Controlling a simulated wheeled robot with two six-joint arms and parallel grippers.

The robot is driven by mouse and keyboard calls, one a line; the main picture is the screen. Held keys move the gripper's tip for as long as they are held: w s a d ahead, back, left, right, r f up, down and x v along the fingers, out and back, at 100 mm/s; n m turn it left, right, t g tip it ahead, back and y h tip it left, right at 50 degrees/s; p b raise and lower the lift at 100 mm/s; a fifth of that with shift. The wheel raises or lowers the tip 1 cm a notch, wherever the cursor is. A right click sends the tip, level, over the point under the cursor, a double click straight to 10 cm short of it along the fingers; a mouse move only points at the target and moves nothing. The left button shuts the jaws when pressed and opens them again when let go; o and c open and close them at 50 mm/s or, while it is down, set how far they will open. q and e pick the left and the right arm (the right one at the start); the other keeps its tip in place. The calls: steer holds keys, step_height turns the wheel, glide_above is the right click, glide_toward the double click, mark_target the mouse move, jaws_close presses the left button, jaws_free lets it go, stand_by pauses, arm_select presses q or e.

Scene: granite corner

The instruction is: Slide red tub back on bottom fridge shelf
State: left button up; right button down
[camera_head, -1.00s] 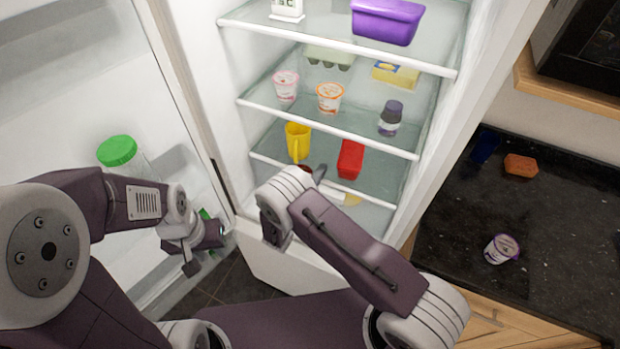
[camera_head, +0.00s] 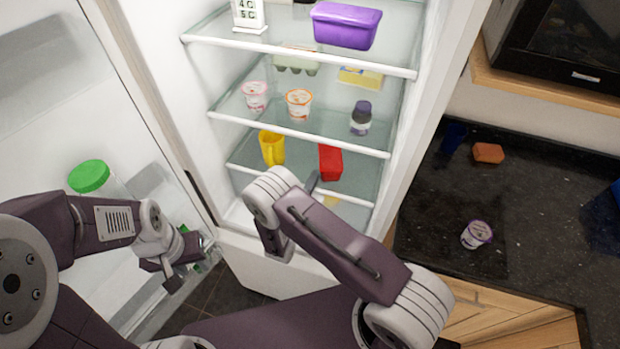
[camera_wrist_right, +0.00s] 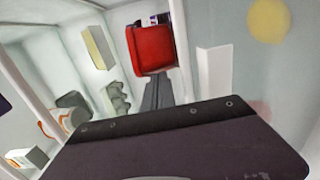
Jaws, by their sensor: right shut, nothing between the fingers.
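The red tub (camera_head: 330,162) sits on the bottom glass shelf (camera_head: 290,172) of the open fridge, right of a yellow mug (camera_head: 271,148). It also shows in the right wrist view (camera_wrist_right: 151,47), straight beyond the fingertips. My right gripper (camera_head: 313,181) is shut and empty, its fingers just in front of the tub; the arm hides most of it. In the wrist view its closed fingers (camera_wrist_right: 157,94) point at the tub's near face; I cannot tell if they touch. My left gripper (camera_head: 180,263) hangs by the fridge door, away from the tub; its opening is unclear.
The shelf above holds two yogurt cups (camera_head: 298,104), a dark-capped jar (camera_head: 361,118), an egg carton (camera_head: 296,65) and a yellow box (camera_head: 360,77). A purple bin (camera_head: 346,26) stands higher. The open door (camera_head: 60,120) is left; a dark counter (camera_head: 430,220) is right.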

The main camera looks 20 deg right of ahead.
mark_target(301, 179)
steer(key=shift+a, duration=0.15)
steer(key=a+b, duration=0.1)
steer(key=w+a+b, duration=0.1)
steer(key=a+b, duration=0.1)
steer(key=shift+w+a+f, duration=0.2)
steer(key=shift+w+f, duration=0.05)
steer(key=shift+f, duration=0.1)
steer(key=b+v, duration=0.1)
steer(key=v, duration=0.9)
steer(key=shift+r, duration=0.35)
